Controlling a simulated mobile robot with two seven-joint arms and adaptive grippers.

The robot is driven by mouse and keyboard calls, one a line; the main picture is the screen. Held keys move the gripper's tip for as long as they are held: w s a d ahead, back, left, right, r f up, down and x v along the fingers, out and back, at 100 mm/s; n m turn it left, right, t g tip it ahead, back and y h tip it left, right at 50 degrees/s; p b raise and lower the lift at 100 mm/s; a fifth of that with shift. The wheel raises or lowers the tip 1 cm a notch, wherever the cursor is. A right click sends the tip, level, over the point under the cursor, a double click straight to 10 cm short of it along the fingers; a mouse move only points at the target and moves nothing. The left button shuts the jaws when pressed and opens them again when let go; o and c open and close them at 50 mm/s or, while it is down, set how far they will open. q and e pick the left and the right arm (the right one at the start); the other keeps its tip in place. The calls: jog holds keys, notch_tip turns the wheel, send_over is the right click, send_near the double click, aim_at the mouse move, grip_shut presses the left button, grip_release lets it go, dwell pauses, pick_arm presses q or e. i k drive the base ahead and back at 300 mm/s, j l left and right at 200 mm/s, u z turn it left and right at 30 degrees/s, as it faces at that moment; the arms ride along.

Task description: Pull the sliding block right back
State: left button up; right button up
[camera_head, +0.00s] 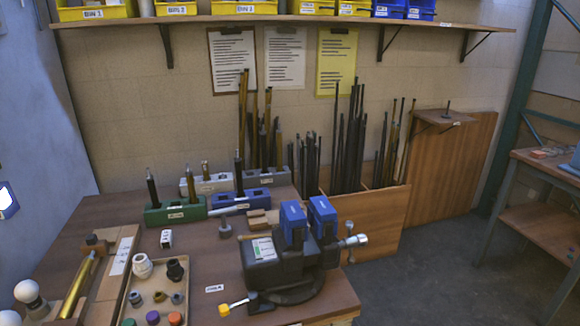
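No part is plainly marked as the sliding block. On the left of the workbench (205,262), a wooden jig (112,268) holds a brass tube (77,287), with a small dark-topped wooden block (95,244) at the tube's far end. A dark grey vise (265,266) stands at the bench's front right. Its two blue-faced jaws (292,222) are upright with a narrow gap between them, and its silver handle (352,241) points right. I cannot tell whether the block in question is on the jig or the vise. Neither of my grippers is in view.
A tray (187,288) of sockets and coloured caps lies mid-bench. Green (177,212) and blue racks (238,203) with upright rods stand behind. White bulbs (27,293) are at the lower left. A wooden bin (372,213) of rods stands behind the vise. A shelf (290,20) with bins hangs above.

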aim_at(102, 248)
jog(key=u, duration=1.35)
jog(key=l+u, duration=0.5)
jog(key=u, duration=0.15)
